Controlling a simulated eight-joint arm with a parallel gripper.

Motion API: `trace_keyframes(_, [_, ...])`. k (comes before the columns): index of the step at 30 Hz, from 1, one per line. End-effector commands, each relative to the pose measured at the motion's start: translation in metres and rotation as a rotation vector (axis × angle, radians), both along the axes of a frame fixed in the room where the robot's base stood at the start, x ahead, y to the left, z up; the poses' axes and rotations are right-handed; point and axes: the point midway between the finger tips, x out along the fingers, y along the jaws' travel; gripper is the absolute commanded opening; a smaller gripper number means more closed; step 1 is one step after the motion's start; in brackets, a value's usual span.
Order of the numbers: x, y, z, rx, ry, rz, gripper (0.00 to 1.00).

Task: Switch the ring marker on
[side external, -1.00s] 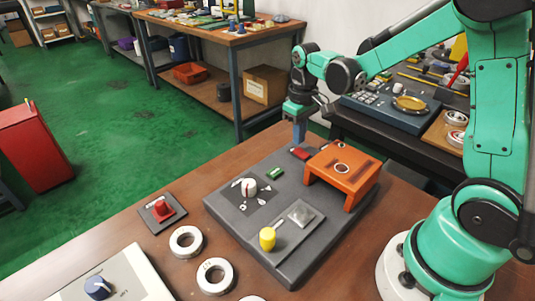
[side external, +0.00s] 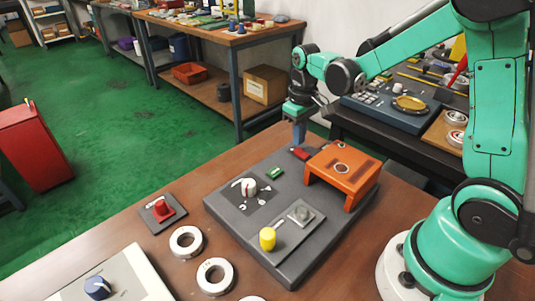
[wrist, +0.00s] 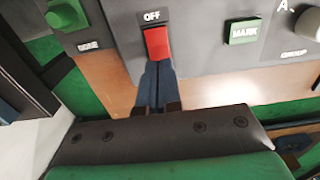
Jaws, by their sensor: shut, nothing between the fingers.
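The ring marker is a dark grey panel (side external: 222,208) on the wooden bench, with an orange bridge (side external: 345,172) on it. Its red rocker switch (side external: 299,153) is at the back edge; in the wrist view the switch (wrist: 157,43) has the word OFF above its far end. My gripper (side external: 300,137) points down at the switch's back end. In the wrist view the shut fingers (wrist: 157,84) meet the switch's near edge, apparently touching it and covering whatever is below. Nothing is between them. I cannot tell for sure which way the rocker is tilted.
A green MARK button (wrist: 243,31) sits right of the switch in the wrist view. The panel also carries a white knob (side external: 248,187) and a yellow-handled lever (side external: 267,238). Steel rings (side external: 186,240), a red button box (side external: 162,208) and a blue-knobbed box (side external: 98,288) stand nearby.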

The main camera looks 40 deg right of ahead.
Motion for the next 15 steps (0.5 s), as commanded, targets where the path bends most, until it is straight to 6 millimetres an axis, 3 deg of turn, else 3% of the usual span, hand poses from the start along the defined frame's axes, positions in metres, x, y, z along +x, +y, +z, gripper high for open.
trace_keyframes(15, [0.0003, -0.0001, -0.0080, 0.000, 0.000, 0.000, 0.00])
